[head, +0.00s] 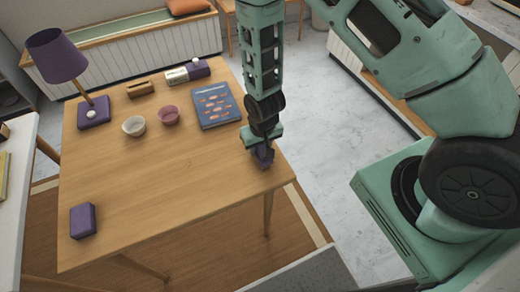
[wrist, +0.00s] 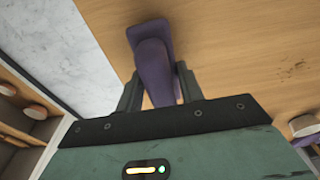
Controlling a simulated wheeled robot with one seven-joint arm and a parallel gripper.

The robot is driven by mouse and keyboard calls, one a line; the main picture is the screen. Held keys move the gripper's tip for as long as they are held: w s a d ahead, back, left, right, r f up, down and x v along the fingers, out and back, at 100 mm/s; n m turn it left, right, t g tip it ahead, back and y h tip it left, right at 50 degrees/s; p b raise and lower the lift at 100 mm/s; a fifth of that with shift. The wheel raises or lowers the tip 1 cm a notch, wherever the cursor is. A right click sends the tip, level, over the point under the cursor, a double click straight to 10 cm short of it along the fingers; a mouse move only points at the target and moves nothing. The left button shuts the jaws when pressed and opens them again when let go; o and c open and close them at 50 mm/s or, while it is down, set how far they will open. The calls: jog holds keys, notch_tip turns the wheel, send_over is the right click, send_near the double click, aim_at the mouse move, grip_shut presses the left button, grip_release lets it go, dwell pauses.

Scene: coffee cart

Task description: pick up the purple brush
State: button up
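The purple brush (wrist: 153,68) lies between the two fingers of my gripper (wrist: 158,78) in the wrist view, with a finger against each side of its handle. Its wider purple end shows beyond the fingertips, against the wooden table. In the head view my gripper (head: 264,150) points down at the right edge of the table, and a small part of the purple brush (head: 264,158) shows at the fingers. Most of the brush is hidden there by my gripper. I cannot tell whether the brush touches the table.
On the wooden table (head: 170,210) stand a purple lamp (head: 58,55), a white bowl (head: 134,126), a pink bowl (head: 168,115), a blue book (head: 215,105) left of my gripper, and a purple box (head: 83,221) at front left. The table's middle and front are clear.

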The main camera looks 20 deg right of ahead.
jog(key=shift+r, duration=0.15)
jog(key=shift+c, duration=0.3)
notch_tip(320, 180, up, 10)
jog(key=shift+f+b, duration=0.1)
jog(key=shift+b, duration=0.55)
